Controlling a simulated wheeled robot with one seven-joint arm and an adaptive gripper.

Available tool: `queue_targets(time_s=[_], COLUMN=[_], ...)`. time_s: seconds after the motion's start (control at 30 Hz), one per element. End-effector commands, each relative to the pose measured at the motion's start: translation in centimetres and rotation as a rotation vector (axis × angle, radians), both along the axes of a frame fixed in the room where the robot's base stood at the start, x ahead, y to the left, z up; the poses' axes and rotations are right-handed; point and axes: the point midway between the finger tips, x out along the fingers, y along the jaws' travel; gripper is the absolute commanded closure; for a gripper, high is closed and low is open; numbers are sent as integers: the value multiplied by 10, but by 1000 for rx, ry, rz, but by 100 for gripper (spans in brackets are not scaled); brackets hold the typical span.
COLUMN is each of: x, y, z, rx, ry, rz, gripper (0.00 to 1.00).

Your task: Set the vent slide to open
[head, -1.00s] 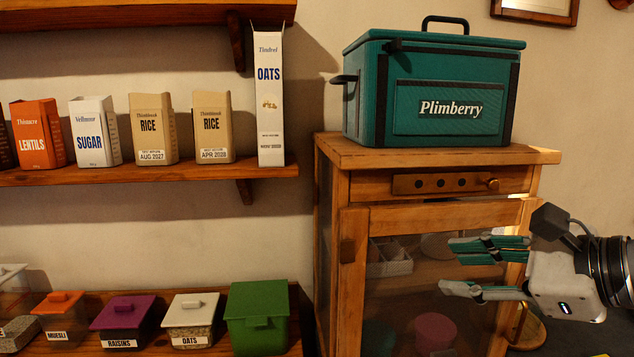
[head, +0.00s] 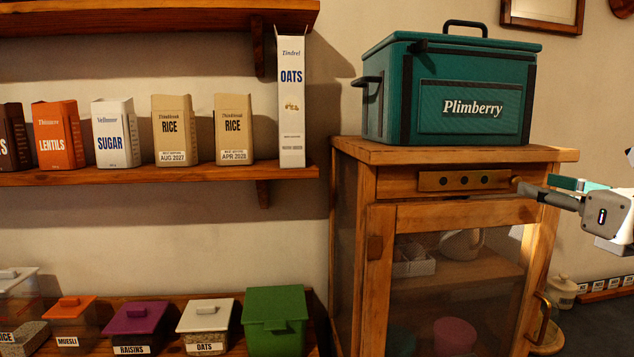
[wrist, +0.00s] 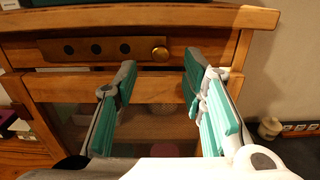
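The vent slide (head: 464,181) is a flat wooden bar with three dark round holes, set in the cabinet's top front rail. Its round knob (head: 516,182) is at the bar's right end. In the wrist view the slide (wrist: 78,48) and its brass-coloured knob (wrist: 160,54) are straight ahead. My gripper (head: 538,187) reaches in from the right at knob height. In the wrist view its teal-padded fingers (wrist: 158,78) are spread apart and empty, with the knob appearing between the tips. Whether either finger touches the knob I cannot tell.
A teal Plimberry box (head: 462,108) stands on the cabinet top (head: 450,153), just above the rail. The glazed door (head: 455,218) below has a curved handle (head: 545,320) at right. Shelves with cartons (head: 172,130) and lidded tubs (head: 275,320) are at left.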

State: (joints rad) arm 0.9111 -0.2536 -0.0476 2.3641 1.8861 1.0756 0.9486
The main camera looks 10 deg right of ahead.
Motion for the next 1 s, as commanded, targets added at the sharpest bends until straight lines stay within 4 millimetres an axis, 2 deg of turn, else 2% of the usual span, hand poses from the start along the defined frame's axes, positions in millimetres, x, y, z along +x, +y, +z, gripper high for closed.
queue_targets(time_s=[0.1,0.3,0.7,0.73,0.9,1.0], x=[23,46,53,53,52,52], y=[1,1,2,2,2,2], z=[-2,-1,0,0,0,0], rx=[-2,-1,-2,-2,-2,-2], ry=[0,1,0,1,1,1], rz=[1,-1,0,0,0,0], gripper=[62,62,62,65,100,100])
